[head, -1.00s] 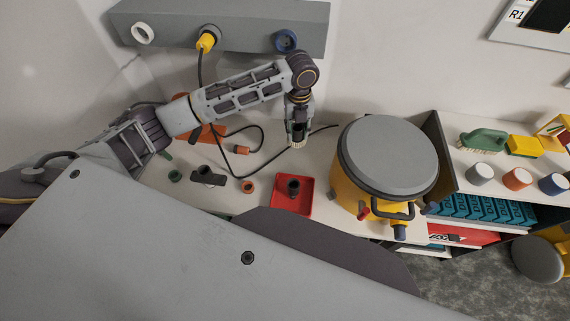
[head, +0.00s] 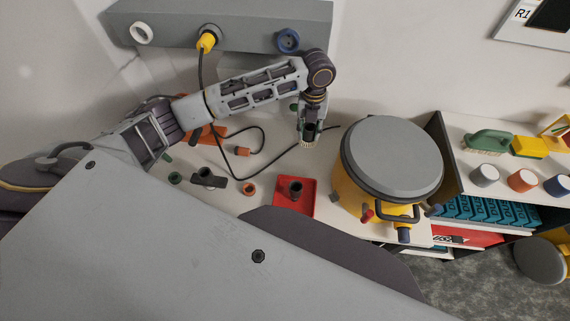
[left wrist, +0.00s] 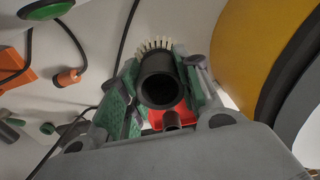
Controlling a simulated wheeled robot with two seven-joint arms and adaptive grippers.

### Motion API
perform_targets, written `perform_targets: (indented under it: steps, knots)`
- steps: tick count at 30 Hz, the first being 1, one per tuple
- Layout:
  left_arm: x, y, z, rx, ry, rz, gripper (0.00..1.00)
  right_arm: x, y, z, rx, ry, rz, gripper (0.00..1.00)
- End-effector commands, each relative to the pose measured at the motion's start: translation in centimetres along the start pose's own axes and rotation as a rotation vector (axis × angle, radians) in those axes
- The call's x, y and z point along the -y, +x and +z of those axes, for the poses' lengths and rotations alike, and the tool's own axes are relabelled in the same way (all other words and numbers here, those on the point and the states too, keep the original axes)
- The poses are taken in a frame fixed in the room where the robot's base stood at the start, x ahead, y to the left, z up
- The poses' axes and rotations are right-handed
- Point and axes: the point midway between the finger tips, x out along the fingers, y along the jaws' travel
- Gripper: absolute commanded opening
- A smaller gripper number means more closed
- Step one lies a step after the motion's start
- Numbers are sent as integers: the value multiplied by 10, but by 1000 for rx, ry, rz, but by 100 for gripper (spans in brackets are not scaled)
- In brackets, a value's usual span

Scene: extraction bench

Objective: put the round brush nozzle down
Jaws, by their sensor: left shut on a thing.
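The round brush nozzle (left wrist: 161,80) is a dark tube with pale bristles around its far rim. My left gripper (left wrist: 158,92) is shut on it, with the green finger pads on both sides of the tube in the left wrist view. In the head view my left gripper (head: 309,130) points down above the white bench, left of the yellow canister, and the pale bristles (head: 306,144) show below its fingers. Whether the bristles touch the bench is hard to tell. My right gripper is not in view.
A red tray (head: 310,208) with a dark fitting (head: 295,187) lies in front of the gripper. The yellow canister (head: 362,196) with a grey lid stands to the right. A black cable (head: 232,177) crosses the bench. Orange, green and dark fittings lie at the left.

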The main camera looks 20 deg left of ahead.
Motion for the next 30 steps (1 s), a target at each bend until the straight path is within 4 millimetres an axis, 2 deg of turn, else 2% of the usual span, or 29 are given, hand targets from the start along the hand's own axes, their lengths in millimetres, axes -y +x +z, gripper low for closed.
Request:
perform_targets:
  steps: [17,30]
  knots:
    - [1,3,0,0,18,0,0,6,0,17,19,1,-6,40]
    - [0,47,0,-1,17,1,0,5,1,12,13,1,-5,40]
